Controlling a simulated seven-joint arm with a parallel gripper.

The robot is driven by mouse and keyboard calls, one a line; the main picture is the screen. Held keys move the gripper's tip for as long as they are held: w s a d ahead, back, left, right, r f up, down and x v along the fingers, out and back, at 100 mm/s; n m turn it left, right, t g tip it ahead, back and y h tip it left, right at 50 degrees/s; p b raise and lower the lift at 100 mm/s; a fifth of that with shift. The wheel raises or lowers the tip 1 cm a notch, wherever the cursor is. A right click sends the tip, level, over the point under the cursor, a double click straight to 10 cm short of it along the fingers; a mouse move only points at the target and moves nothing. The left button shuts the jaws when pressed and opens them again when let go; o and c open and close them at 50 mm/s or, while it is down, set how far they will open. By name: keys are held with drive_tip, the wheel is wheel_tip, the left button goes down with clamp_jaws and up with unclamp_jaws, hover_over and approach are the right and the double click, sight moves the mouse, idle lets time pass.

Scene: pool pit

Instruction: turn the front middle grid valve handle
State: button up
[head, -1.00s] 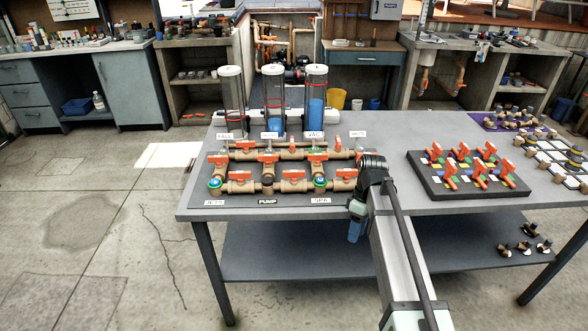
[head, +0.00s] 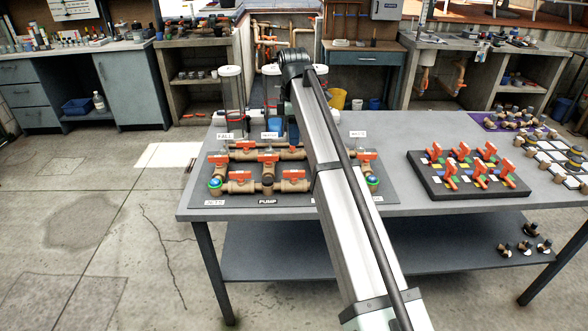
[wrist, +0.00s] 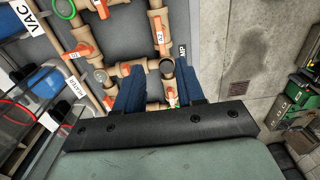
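In the head view, orange-handled valves sit on a tan pipe grid. A middle handle (head: 268,158) stands above the "PUMP" label, between two front-row handles, the left one (head: 240,176) and the right one (head: 293,174). Which of them the task means, I cannot tell. A separate dark board (head: 470,189) also carries rows of orange handles. In the wrist view, my gripper (wrist: 156,76) is open, its two blue fingers pointing down at the pipe grid. An orange handle (wrist: 168,98) and a dark round pipe end (wrist: 167,68) show between them. No contact is visible. My arm hides the grid's right part in the head view.
Clear tubes, one of them (head: 231,95) at the left, stand behind the pipes and also fill the wrist view's left edge. Valve parts (head: 520,118) lie at the grey table's (head: 425,218) right end. The tabletop between grid and dark board is mostly clear.

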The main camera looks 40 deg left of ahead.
sight(294, 171)
wheel_tip(294, 171, down, 13)
idle(0.5)
clamp_jaws()
idle(0.4)
